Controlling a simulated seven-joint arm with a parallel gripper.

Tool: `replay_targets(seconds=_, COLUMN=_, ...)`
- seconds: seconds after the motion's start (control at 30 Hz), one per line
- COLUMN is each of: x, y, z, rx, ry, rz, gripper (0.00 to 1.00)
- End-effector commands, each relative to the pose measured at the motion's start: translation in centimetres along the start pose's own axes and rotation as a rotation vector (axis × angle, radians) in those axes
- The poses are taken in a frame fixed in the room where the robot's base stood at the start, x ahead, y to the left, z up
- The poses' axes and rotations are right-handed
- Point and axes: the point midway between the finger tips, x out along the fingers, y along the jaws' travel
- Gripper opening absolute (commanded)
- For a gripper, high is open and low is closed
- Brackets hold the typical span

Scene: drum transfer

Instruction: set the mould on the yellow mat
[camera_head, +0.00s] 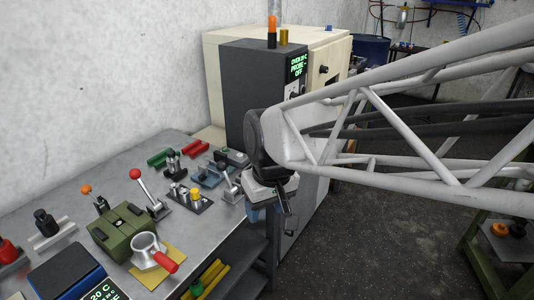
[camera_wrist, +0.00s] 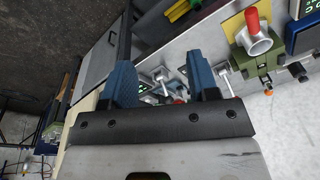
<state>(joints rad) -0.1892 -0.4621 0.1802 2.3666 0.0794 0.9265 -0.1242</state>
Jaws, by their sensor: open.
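A silver round cup with a red handle (camera_head: 147,246), which looks like the mould, stands upright at the table's front left. It appears to rest on the yellow mat (camera_head: 172,262), its handle pointing to the lower right. The cup (camera_wrist: 256,43) and the mat (camera_wrist: 232,26) also show at the upper right of the wrist view. The cup hides part of the mat. My gripper (camera_head: 270,213) is well right of the cup, by the table's right edge. In the wrist view its blue fingers (camera_wrist: 160,78) are apart with nothing held between them.
A green block fixture (camera_head: 122,230) stands right behind the cup, and a dark-blue display box (camera_head: 65,272) is to its left. A red-knobbed lever (camera_head: 145,188) and several small fixtures crowd the table behind. A grey oven cabinet (camera_head: 255,85) stands beyond my gripper.

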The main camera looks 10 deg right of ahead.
Motion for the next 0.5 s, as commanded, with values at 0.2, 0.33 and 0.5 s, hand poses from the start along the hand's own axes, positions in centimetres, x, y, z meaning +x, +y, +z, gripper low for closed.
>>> replay_targets(seconds=0.2, x=-2.1, y=3.7, z=5.5, rx=0.146, ry=0.056, rz=0.057, gripper=0.54)
replay_targets(seconds=0.33, x=-2.8, y=5.0, z=8.1, rx=0.214, ry=0.081, rz=0.084, gripper=0.54)
replay_targets(seconds=0.5, x=-3.2, y=5.9, z=10.1, rx=0.266, ry=0.098, rz=0.106, gripper=0.54)
